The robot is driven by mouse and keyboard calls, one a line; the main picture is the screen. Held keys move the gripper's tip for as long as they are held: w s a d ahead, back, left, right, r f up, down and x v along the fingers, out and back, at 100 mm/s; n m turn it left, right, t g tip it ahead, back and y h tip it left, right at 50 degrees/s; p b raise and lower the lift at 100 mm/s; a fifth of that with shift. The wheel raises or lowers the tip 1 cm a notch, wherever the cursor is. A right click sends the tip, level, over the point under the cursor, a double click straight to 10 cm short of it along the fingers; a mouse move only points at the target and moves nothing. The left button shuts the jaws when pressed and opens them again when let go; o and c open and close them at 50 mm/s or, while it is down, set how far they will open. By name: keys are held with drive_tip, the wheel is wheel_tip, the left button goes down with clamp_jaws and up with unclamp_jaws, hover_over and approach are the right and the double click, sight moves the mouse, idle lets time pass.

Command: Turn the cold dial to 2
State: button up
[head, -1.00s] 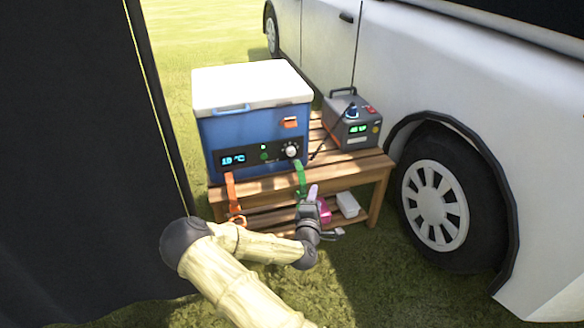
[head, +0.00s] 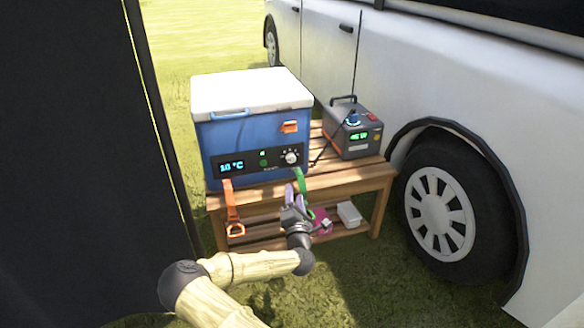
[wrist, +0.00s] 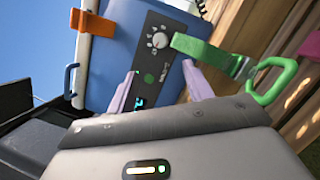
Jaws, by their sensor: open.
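The cold dial (head: 291,157) is a round white knob with marks around it, at the right of the black panel on the blue cooler (head: 235,140). It also shows in the wrist view (wrist: 160,40); its exact setting is too small to read. The panel display (head: 231,166) glows with what looks like 10 °C. My gripper (head: 294,190) is open and empty, below and in front of the dial, apart from it. In the wrist view its lilac fingers (wrist: 160,88) are spread, with the dial beyond them.
A green strap (head: 299,181) hangs close to the right finger and an orange strap (head: 230,205) hangs at left. A grey power box (head: 351,128) stands right of the cooler on the wooden bench (head: 345,178). A white van (head: 440,80) is at right, a dark cloth (head: 70,150) at left.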

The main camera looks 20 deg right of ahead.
sight(292, 161)
drive_tip(key=b+x, duration=0.5)
drive_tip(key=x, duration=0.7)
drive_tip(key=shift+w, duration=0.3)
drive_tip(key=shift+b+x, duration=0.3)
drive_tip(key=shift+x, duration=0.45)
drive_tip(key=shift+r, duration=0.15)
drive_tip(key=shift+c, duration=0.4)
drive_tip(key=c, duration=0.9)
